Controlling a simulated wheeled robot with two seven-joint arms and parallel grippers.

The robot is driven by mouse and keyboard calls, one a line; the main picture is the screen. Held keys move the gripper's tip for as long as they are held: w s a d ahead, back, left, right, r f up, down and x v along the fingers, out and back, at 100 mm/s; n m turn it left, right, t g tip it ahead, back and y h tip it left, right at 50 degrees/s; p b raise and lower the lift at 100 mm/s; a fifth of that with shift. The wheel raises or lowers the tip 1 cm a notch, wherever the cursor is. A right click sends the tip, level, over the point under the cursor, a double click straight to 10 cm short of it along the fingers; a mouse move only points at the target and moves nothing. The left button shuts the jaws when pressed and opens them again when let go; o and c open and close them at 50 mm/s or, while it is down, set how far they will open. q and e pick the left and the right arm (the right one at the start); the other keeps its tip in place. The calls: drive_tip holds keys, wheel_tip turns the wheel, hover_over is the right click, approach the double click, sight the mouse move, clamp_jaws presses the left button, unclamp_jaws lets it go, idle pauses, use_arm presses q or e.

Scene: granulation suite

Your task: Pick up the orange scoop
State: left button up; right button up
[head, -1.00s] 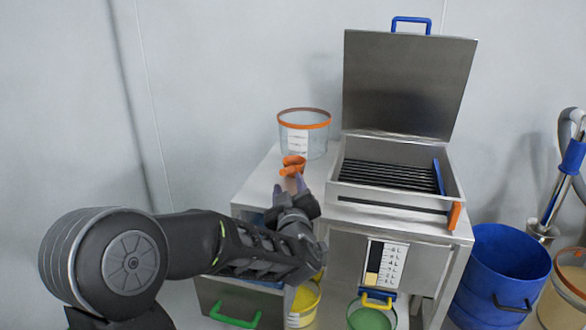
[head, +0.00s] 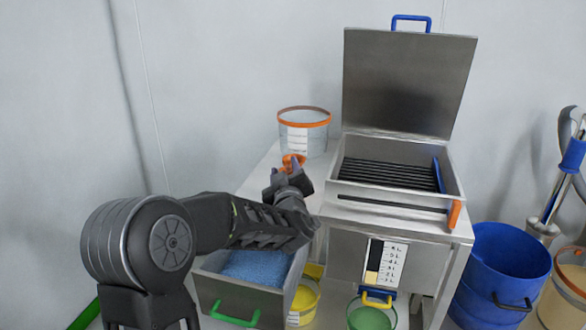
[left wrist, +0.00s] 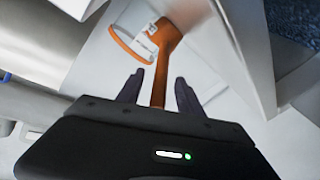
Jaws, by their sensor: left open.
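The orange scoop (head: 292,160) lies on the metal table top, in front of the clear tub with an orange rim. Its lower part is hidden behind my left gripper (head: 284,178) in the head view. In the left wrist view the scoop (left wrist: 169,36) shows its round bowl beyond the fingertips, and its handle runs back between the fingers. My left gripper (left wrist: 160,82) is open, with a dark finger on each side of the handle and a visible gap. My right gripper is not in view.
The clear tub (head: 304,141) stands just behind the scoop. A steel machine (head: 340,190) with a raised lid stands close on the right. Below are an open bin of blue granules (head: 255,267), a yellow bucket (head: 304,297) and a green-filled container (head: 369,317).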

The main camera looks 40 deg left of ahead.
use_arm(q)
drive_tip(key=shift+c, duration=0.4)
clamp_jaws()
idle(0.4)
idle(1.0)
